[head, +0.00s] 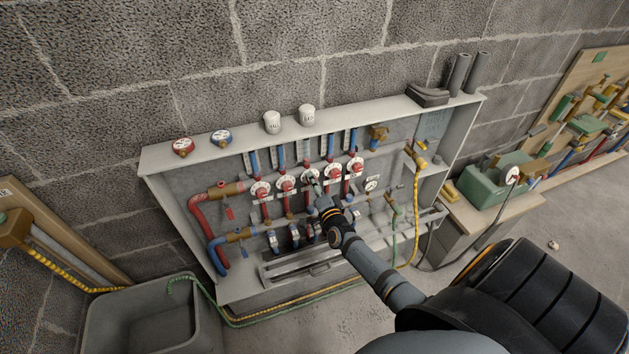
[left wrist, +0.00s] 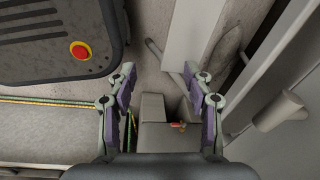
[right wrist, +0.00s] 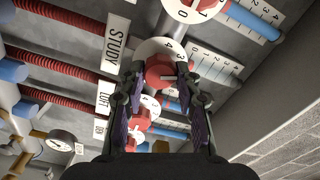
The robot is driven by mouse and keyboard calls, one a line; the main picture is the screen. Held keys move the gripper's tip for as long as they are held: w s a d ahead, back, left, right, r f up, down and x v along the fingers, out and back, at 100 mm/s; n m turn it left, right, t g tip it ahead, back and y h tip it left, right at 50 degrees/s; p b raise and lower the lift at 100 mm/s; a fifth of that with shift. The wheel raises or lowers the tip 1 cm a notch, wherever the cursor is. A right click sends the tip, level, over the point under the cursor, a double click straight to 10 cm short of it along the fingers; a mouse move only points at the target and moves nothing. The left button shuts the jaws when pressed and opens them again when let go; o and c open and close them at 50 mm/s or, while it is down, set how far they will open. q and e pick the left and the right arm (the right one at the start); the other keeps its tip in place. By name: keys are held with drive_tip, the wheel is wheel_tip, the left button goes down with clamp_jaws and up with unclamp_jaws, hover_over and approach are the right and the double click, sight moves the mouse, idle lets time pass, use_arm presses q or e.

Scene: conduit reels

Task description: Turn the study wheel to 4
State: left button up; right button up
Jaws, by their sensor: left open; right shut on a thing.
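A row of red-knobbed wheels with white numbered dials runs across the grey manifold cabinet (head: 205,283). In the right wrist view, the study wheel (right wrist: 158,72) has a red knob on a white dial, beside the STUDY label (right wrist: 117,42). My right gripper (right wrist: 160,76) is shut on this knob, one finger on each side. A 4 and a 3 show on the dial near the knob; its exact setting is unclear. In the head view, my right gripper (head: 316,191) reaches the middle of the row and partly covers that wheel. My left gripper (left wrist: 160,74) is open and empty, away from the wheels.
The LOFT wheel (right wrist: 142,104) sits close beside my right fingers, and another wheel (right wrist: 190,6) is on the other side. Scales and blue pipes lie close by. White cans (head: 272,122) stand on the cabinet top. A grey tub (head: 150,318) stands at the lower left.

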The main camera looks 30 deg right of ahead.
drive_tip(key=shift+a+n+p, duration=0.1)
drive_tip(key=shift+n+p, duration=2.75)
drive_tip(key=shift+n, duration=4.05)
drive_tip(key=o, duration=1.2)
drive_tip(key=shift+c, duration=0.2)
drive_tip(key=shift+s, duration=0.1)
drive_tip(key=v, duration=1.1)
drive_tip(key=shift+s+a, duration=0.2)
drive_tip(key=shift+s, duration=0.2)
